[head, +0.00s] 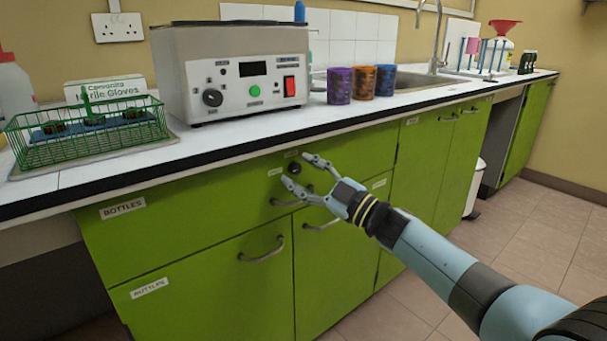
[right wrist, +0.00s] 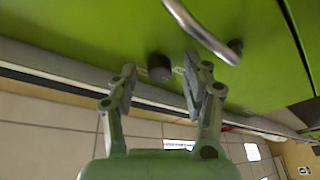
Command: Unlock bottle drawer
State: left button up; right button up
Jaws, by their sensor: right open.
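The bottle drawer (head: 180,215) is a green front with a "BOTTLES" label, closed below the worktop. A dark round knob (head: 294,168) sits on the green front near the drawer's right end. My right gripper (head: 298,171) is open at this knob, its fingers on either side of it in the picture. In the right wrist view the knob (right wrist: 159,67) appears between and just beyond the open fingertips (right wrist: 160,80). I cannot tell whether they touch it. A metal handle (right wrist: 203,30) shows close by there. My left gripper is not in view.
The worktop edge (head: 220,153) runs just above the knob. A lower cupboard handle (head: 262,250) protrudes below. On the worktop stand a green wire basket (head: 88,125), a heated bath (head: 235,75) and several patterned cups (head: 339,86). The floor (head: 530,240) at right is clear.

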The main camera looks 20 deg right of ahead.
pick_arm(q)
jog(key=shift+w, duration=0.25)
pick_arm(e)
jog(key=v, duration=1.2)
jog(key=s+d+f+m+g+h+p, duration=0.25)
jog(key=s+f+m+h, duration=0.25)
jog(key=s+f, duration=0.75)
jog(key=s+d+f+m+g+h+p, duration=0.1)
jog(key=s+f+m+g+h+p, duration=0.3)
jog(key=s+f, duration=0.9)
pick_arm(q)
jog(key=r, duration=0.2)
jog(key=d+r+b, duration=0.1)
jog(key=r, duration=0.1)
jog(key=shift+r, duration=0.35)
pick_arm(e)
jog(key=s+f+m+g+h, duration=0.1)
jog(key=s+f, duration=0.4)
jog(key=s, duration=0.5)
jog(key=s+d+f+m+g+h, duration=0.1)
jog(key=s+f+m+g, duration=0.1)
jog(key=s+f+g, duration=0.4)
jog(key=s+f+m+g+h, duration=0.1)
jog(key=s+f, duration=0.4)
jog(key=s, duration=0.9)
jog(key=shift+s+f+m+g+h, duration=0.35)
jog(key=shift+m+g, duration=0.45)
jog(key=shift+g, duration=0.35)
